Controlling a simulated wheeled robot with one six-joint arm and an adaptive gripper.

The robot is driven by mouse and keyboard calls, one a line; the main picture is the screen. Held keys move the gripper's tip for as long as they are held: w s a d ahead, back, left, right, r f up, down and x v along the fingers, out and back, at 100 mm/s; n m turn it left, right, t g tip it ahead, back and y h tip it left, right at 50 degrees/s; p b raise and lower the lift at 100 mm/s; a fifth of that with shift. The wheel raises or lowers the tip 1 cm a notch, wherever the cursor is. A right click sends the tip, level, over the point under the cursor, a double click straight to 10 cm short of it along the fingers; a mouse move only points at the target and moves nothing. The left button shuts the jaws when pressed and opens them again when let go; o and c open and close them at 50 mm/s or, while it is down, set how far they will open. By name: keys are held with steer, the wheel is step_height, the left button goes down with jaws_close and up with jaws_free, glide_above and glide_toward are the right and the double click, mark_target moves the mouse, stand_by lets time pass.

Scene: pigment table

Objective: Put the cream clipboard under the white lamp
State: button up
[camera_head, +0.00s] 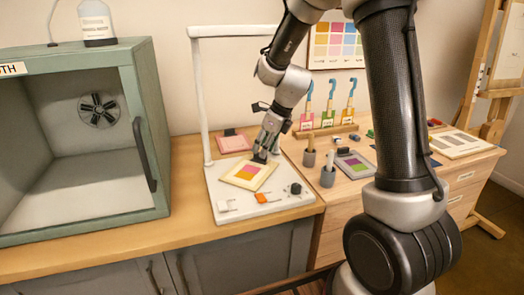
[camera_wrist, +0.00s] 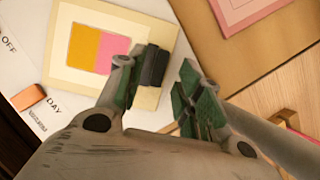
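My gripper (camera_head: 266,150) is at the clip end of the clipboard. In the wrist view my gripper (camera_wrist: 160,90) has its fingers apart, with a gap between the clip and the right finger. Part of the clipboard is hidden behind the left finger.
A pink clipboard (camera_head: 235,144) lies behind the lamp base. An orange switch (camera_head: 261,198) and a black knob (camera_head: 296,188) sit on the base's front. A green booth (camera_head: 150,120) stands left. Cups with pestles (camera_head: 328,178) and a grey clipboard (camera_head: 355,164) are at right.

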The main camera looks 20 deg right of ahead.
steer(key=v, duration=1)
steer(key=s+d+r+n+h, duration=0.1)
steer(key=s+d+r+n, duration=0.2)
steer(key=s+n, duration=1)
steer(key=s+d+r+n+t+h, duration=0.1)
steer(key=s+d+n, duration=0.4)
steer(key=s+n, duration=0.9)
steer(key=shift+s+r+h, duration=0.35)
steer(key=shift+r+h, duration=0.25)
steer(key=shift+r, duration=0.4)
